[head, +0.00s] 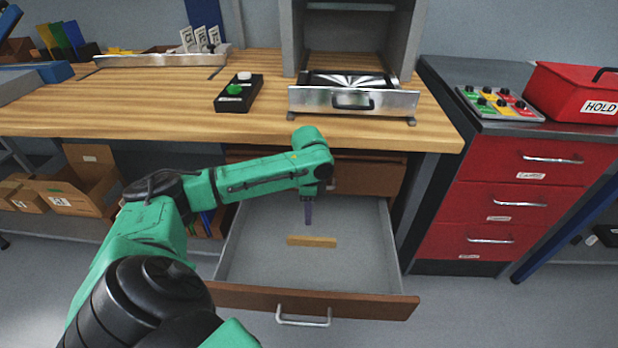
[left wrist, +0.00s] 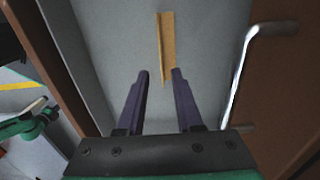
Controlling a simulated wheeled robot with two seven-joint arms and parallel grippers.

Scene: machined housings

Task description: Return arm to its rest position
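My left arm (head: 240,178), green with black joints, reaches from the lower left over an open drawer (head: 360,303). Its left gripper (head: 308,221) points down inside the drawer's outline. In the left wrist view the two dark fingers (left wrist: 160,76) stand apart with nothing between them, so the gripper is open. A tan wooden bar (head: 312,241) lies on the drawer's grey floor. It also shows in the left wrist view (left wrist: 167,45), just beyond the fingertips and apart from them. My right gripper is not in view.
The wooden bench (head: 260,122) stands above and behind the drawer. On it are a black button box (head: 239,93) and a metal-fronted tray (head: 353,101). A red cabinet (head: 520,210) stands on the right, cardboard bins (head: 75,186) on the left. The drawer's handle (head: 303,321) sticks out in front.

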